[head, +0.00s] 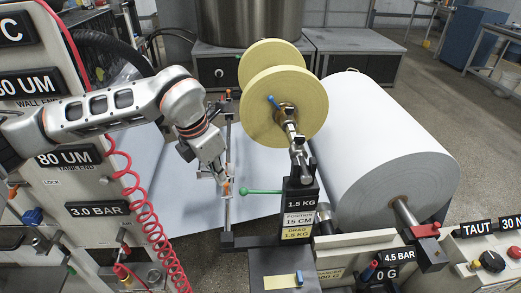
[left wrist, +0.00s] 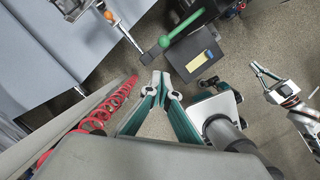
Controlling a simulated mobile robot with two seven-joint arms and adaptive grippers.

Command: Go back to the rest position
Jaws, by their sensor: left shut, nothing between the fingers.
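My left arm comes in from the left in the head view, and its gripper (head: 222,182) hangs pointing down over the white paper sheet (head: 262,175), left of the green-knobbed lever (head: 262,191). In the left wrist view the left gripper (left wrist: 161,78) has its fingertips together with nothing between them. The green lever (left wrist: 182,28) shows beyond the fingertips, apart from them.
A yellow-flanged spool (head: 300,105) and a large white paper roll (head: 385,140) stand to the right of my left gripper. A red coiled hose (head: 145,215) hangs near the left panel. Control boxes line the front right. Open floor (head: 430,75) lies beyond the roll.

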